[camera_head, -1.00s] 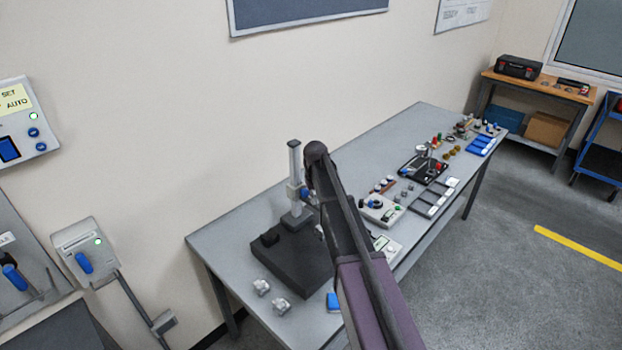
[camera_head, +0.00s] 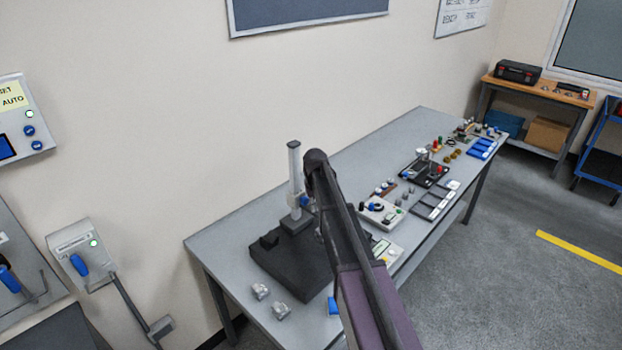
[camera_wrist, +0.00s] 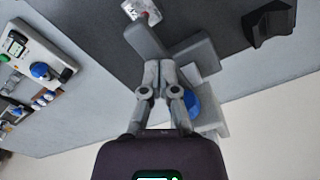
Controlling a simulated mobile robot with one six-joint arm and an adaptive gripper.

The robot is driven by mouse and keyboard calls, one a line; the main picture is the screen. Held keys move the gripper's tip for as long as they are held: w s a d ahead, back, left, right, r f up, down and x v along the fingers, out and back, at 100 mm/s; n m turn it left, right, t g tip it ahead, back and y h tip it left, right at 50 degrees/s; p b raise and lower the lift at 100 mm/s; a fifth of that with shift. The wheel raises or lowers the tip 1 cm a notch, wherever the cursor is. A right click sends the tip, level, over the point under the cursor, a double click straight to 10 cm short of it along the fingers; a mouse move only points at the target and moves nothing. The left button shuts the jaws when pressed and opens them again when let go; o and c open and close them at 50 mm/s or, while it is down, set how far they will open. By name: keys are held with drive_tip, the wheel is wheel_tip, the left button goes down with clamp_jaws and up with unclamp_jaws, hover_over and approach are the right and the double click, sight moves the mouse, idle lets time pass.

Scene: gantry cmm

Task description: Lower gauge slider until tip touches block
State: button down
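The gauge stand has an upright grey column (camera_head: 295,170) on a black base (camera_head: 290,265). A slider with a blue knob (camera_head: 305,201) sits on the column, low down, partly behind my arm. In the wrist view the blue knob (camera_wrist: 194,103) is just right of my gripper (camera_wrist: 160,68), and a grey arm (camera_wrist: 146,40) leads to a small white part with red marks (camera_wrist: 141,11). My gripper's fingers are close together at the slider; whether they touch it I cannot tell. The gauge tip and the block under it are hidden.
The grey bench (camera_head: 225,250) holds two small metal pieces (camera_head: 270,300) at its front. A control box with a blue knob (camera_head: 380,211) and trays stand to the right. A black V-shaped block (camera_wrist: 265,22) sits on the base. A wall panel (camera_head: 85,255) is at left.

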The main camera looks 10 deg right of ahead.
drive_tip(key=shift+f+b, duration=0.75)
idle(1.2)
drive_tip(key=shift+r, duration=0.1)
drive_tip(key=shift+r+p, duration=3.45)
drive_tip(key=shift+p, duration=0.1)
drive_tip(key=s+f+b, duration=0.4)
drive_tip(key=s, duration=1)
drive_tip(key=s+f+m+b, duration=0.1)
drive_tip(key=s+f+b, duration=0.3)
drive_tip(key=s, duration=1.1)
